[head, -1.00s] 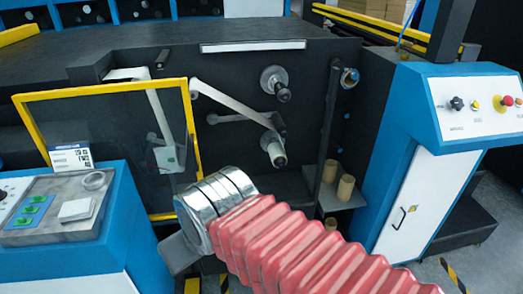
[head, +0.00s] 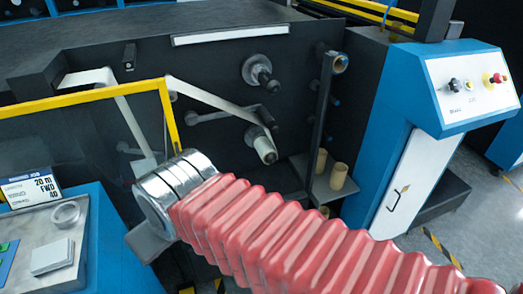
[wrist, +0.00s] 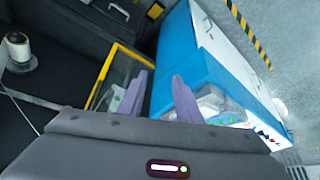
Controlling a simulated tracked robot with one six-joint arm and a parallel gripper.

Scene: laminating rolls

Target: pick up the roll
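My gripper (wrist: 158,88) is open and empty in the wrist view, its two purple-grey fingers apart. In the head view my arm's red sleeve and silver wrist hide most of it; only a grey part shows below the wrist. A small white roll (head: 263,146) sits on a spindle on the black machine face, with a white film strip running to it. Brown rolls (head: 338,176) stand upright on a small shelf to the right of that spindle. Which roll is meant is not clear. A white spool-like thing (wrist: 18,52) shows at the wrist view's upper left, well away from my fingers.
A yellow-framed clear guard (head: 100,92) stands at left. A blue control console (head: 85,215) with a ring-shaped roll (head: 66,214) on top is at lower left. A blue and white cabinet (head: 400,150) is at right, with floor beyond it.

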